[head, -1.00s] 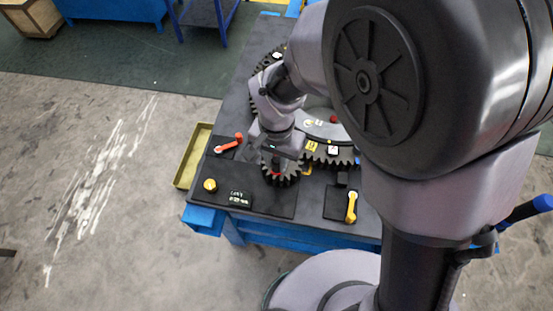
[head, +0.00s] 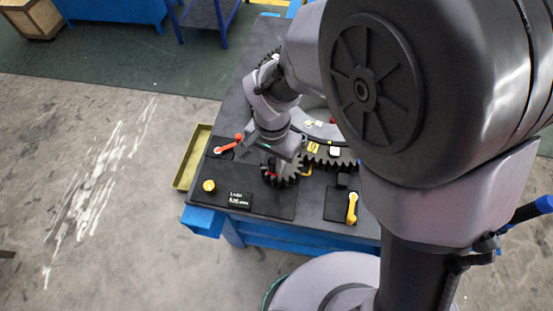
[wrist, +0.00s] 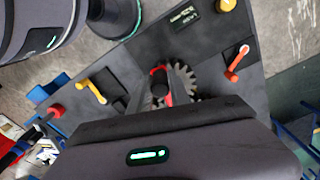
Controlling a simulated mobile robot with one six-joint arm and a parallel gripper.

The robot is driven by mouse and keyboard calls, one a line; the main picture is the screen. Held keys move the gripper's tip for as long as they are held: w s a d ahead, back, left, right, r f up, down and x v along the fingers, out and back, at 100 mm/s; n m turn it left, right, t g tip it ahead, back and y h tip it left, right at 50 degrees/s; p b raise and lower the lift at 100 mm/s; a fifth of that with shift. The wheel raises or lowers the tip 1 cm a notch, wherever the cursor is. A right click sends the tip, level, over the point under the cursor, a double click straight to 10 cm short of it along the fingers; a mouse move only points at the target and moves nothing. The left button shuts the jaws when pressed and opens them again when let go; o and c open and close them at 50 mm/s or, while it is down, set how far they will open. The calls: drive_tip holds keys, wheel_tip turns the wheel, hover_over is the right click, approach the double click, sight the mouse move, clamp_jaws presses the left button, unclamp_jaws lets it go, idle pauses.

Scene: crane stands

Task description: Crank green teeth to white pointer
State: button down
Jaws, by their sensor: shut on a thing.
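A small dark toothed gear (head: 287,176) stands at the front of the bench, beside a large dark gear (head: 328,158) that is partly hidden by my arm. In the wrist view, a red crank arm with a dark knob (wrist: 159,88) lies over the small gear (wrist: 186,83). My gripper (wrist: 165,85) is shut on the crank knob, with its fingers beside it. In the head view my gripper (head: 277,160) is over the small gear. A white mark (head: 335,150) shows at the large gear's rim; I cannot tell whether it is the pointer. I cannot make out green teeth.
An orange lever (head: 228,146) is left of the small gear and a yellow lever (head: 351,208) is right. A yellow knob (head: 209,185) and a small lit display (head: 240,199) are at the front left. A yellow-green tray (head: 190,160) is beside the bench.

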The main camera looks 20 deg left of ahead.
drive_tip(key=w+a+m+b, duration=0.6)
drive_tip(key=w+a+m, duration=0.2)
drive_tip(key=m, duration=0.9)
drive_tip(key=shift+w, duration=0.6)
drive_tip(key=c, duration=1.6)
unclamp_jaws()
drive_tip(key=o, duration=0.4)
drive_tip(key=shift+w+d, duration=0.1)
drive_tip(key=shift+d, duration=0.05)
